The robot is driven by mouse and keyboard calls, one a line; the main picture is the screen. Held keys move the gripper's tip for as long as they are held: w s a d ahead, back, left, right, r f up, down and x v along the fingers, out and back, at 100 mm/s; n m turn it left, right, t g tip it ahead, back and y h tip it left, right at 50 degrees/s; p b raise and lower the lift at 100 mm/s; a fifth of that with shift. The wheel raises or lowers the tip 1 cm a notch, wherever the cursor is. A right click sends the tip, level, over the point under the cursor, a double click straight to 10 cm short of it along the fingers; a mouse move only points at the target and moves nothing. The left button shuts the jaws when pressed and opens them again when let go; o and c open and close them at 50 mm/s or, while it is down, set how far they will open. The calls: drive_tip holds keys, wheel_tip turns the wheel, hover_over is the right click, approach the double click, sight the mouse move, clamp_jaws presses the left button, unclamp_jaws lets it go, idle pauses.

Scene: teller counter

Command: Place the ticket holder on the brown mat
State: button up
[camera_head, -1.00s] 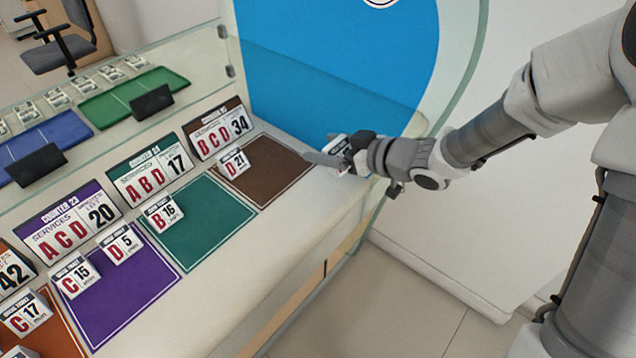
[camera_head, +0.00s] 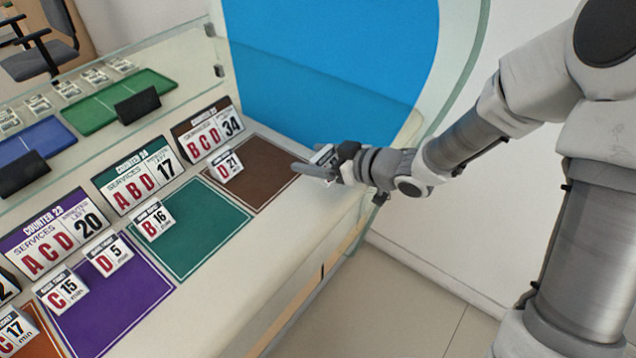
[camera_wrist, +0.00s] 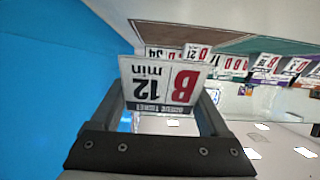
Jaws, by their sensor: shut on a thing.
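My gripper (camera_head: 318,168) is shut on a ticket holder, a small white block with a dark header. In the wrist view the held ticket holder (camera_wrist: 158,84) reads "B 12 min", upside down in the picture, between the two fingers. In the head view only a bit of the held ticket holder (camera_head: 323,154) shows beside the fingers. The brown mat (camera_head: 258,178) lies at the far right end of the counter, in front of the "BCD 34" sign. My gripper is at the mat's right edge, and the height above it is hard to tell.
A "D 21" ticket holder (camera_head: 226,167) stands on the brown mat's left back part, with the "BCD 34" sign (camera_head: 208,131) behind. The teal mat (camera_head: 205,228) bears a "B 16" holder (camera_head: 154,219). A glass panel (camera_head: 330,115) rises behind. The brown mat's right part is bare.

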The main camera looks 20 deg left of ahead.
sight(315, 184)
drive_tip(key=shift+f+b, duration=0.8)
drive_tip(key=shift+f, duration=1.8)
drive_tip(key=shift+f, duration=0.1)
drive_tip(key=shift+f, duration=0.15)
drive_tip(key=o, duration=1.2)
drive_tip(key=shift+o, duration=0.2)
drive_tip(key=shift+b, duration=0.4)
